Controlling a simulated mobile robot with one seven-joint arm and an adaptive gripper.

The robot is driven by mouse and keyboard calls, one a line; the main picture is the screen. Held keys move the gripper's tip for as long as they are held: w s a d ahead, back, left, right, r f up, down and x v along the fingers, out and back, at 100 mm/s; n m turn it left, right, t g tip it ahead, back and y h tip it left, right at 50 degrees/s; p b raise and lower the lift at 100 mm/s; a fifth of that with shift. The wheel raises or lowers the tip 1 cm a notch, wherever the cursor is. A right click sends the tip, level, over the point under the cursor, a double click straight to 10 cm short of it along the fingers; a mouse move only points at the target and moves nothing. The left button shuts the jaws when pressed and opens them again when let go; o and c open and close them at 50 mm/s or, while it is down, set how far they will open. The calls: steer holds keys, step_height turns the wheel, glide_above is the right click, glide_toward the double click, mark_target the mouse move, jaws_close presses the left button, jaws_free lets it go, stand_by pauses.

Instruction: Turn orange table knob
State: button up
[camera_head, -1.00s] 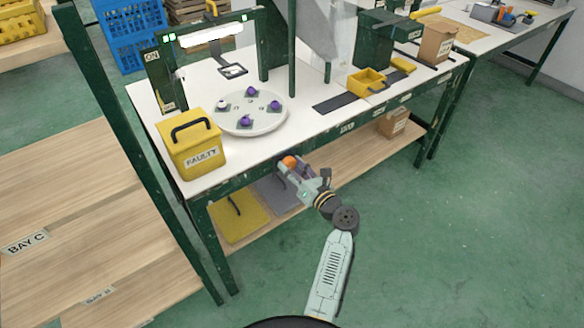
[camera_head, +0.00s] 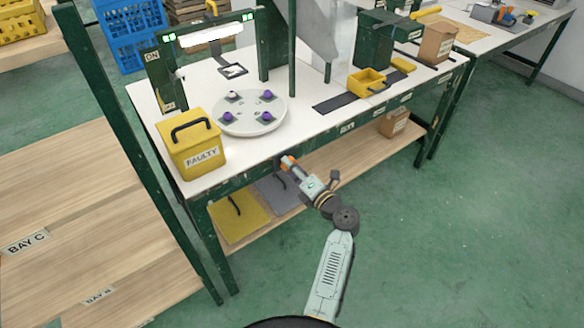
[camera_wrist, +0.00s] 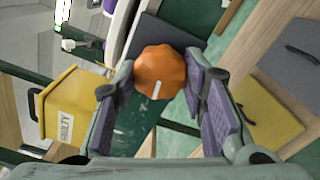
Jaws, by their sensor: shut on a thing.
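The orange table knob (camera_wrist: 160,72) has a scalloped rim and a white pointer line. In the head view my gripper (camera_head: 292,166) reaches up to the table edge from the front right. The round white turntable (camera_head: 248,125) on the table carries several pieces on dark squares, most with purple tops and one with a white top.
A yellow FAULTY box (camera_head: 192,148) stands left of the turntable, and it also shows in the wrist view (camera_wrist: 80,103). A lit frame (camera_head: 205,33) stands over the table's back left. A yellow tray (camera_head: 366,83) lies to the right. The lower shelf (camera_head: 340,163) is below my gripper.

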stand_by(0.4)
steer(key=o, duration=1.2)
steer(key=shift+c, duration=0.2)
steer(key=shift+s, duration=0.1)
steer(key=v, duration=1.2)
